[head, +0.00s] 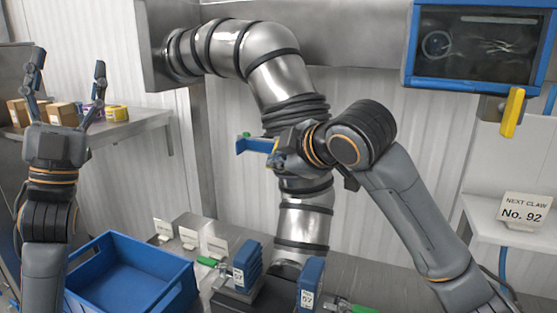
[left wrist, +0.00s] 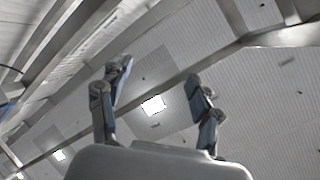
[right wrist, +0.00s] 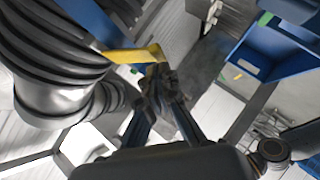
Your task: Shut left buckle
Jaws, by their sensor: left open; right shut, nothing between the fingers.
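A blue bar with a yellow end piece (right wrist: 135,54) lies right by my right gripper's fingertips (right wrist: 160,78) in the right wrist view; I cannot tell whether they touch. In the head view the blue bar (head: 253,146) sticks out left of my right gripper (head: 274,156), in front of the ribbed metal pipe (head: 285,85). My right gripper is shut and empty. No part is clearly recognisable as the left buckle. My left gripper (head: 69,76) is open, empty and points up at the far left; its fingers (left wrist: 157,82) show against the ceiling.
A blue crate (head: 130,272) stands at the lower left. Blue blocks (head: 247,262) marked 57 and green handles (head: 207,261) are on the counter. A blue-framed screen (head: 478,45) hangs at the upper right, with a yellow handle (head: 513,112) below it. Small boxes (head: 62,113) sit on the left shelf.

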